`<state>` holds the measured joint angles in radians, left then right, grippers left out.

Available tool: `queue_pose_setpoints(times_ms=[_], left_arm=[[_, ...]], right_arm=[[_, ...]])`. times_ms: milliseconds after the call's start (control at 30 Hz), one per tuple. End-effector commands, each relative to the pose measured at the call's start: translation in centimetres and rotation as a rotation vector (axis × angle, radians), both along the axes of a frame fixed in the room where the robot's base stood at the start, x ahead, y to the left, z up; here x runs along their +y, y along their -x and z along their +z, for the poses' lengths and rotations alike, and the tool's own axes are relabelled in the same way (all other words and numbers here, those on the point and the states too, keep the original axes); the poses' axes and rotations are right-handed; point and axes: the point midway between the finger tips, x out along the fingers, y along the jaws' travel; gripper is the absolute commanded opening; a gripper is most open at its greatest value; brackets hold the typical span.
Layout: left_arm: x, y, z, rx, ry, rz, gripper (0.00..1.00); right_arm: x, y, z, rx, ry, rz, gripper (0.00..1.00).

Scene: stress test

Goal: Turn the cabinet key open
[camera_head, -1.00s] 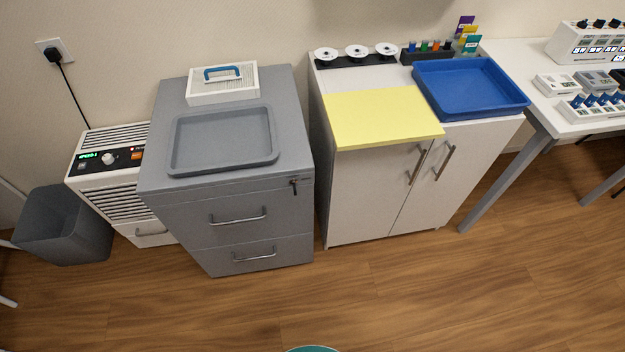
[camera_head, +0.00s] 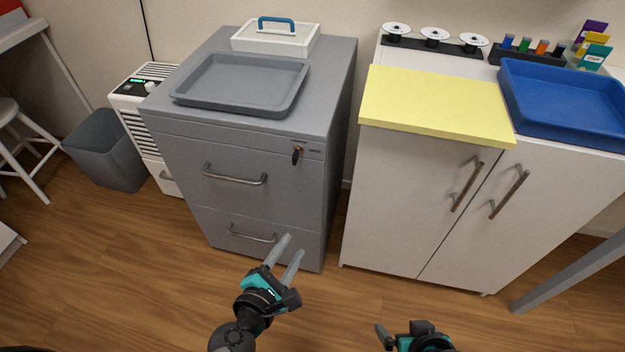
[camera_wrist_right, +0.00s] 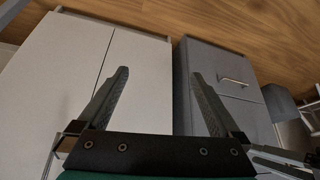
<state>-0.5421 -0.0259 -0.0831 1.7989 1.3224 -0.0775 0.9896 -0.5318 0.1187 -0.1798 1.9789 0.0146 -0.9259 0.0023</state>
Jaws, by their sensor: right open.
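The key (camera_head: 297,153) sits in the lock at the upper right of the grey drawer cabinet's front (camera_head: 225,215) in the head view. My left gripper (camera_head: 291,246) is open and empty, in front of the cabinet's lower right, below the key and apart from it. My right gripper (camera_head: 402,332) is at the bottom edge, partly cut off, below the white cabinet. In the right wrist view the right gripper (camera_wrist_right: 158,72) is open with nothing between its fingers. The grey cabinet (camera_wrist_right: 253,118) shows there beyond the right finger; I cannot make out the key there.
A grey tray (camera_head: 190,97) and a white box with a blue handle (camera_head: 270,40) stand on the grey cabinet. The white two-door cabinet (camera_head: 400,210) is close on its right, under a yellow board (camera_head: 435,103). The wooden floor in front (camera_head: 330,310) is clear.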

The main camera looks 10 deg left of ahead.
Motion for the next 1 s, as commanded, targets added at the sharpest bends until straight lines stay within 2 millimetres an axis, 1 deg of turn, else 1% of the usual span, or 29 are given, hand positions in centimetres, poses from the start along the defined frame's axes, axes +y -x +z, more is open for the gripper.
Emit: queue_pose_setpoints(times_ms=[33, 100, 200, 300, 400, 500, 667, 967, 1000], left_arm=[[0.5, -0.6, 0.5, -0.043, 0.118, 0.054, 0.40], [1.2, -1.2, 2.5, -0.094, 0.282, 0.119, 0.40], [2.1, -1.5, 5.0, -0.157, 0.483, 0.182, 0.40], [2.8, -1.6, 6.9, -0.201, 0.629, 0.216, 0.40], [3.2, -1.6, 8.2, -0.227, 0.718, 0.231, 0.40], [3.4, -1.6, 8.8, -0.238, 0.757, 0.238, 0.40], [3.4, -2.2, 9.0, -0.239, 0.762, 0.239, 0.40], [3.3, -4.2, 9.1, -0.239, 0.759, 0.238, 0.40], [3.3, -4.8, 9.1, -0.239, 0.759, 0.237, 0.40]], right_arm=[[0.1, -0.4, 0.0, -0.027, -0.007, 0.000, 1.00], [0.3, -0.8, 1.3, -0.057, -0.014, 0.002, 1.00], [0.4, -1.0, 2.9, -0.090, -0.024, 0.004, 1.00], [0.5, -1.0, 4.2, -0.114, -0.031, 0.005, 1.00], [0.5, -1.0, 5.1, -0.128, -0.034, 0.005, 1.00], [0.5, -0.9, 5.6, -0.129, -0.033, 0.004, 1.00], [-0.1, -0.4, 6.1, -0.092, -0.016, -0.004, 1.00], [-2.2, 1.7, 6.8, 0.056, 0.046, -0.038, 1.00], [-2.2, 1.8, 6.4, 0.072, 0.049, -0.039, 1.00]])
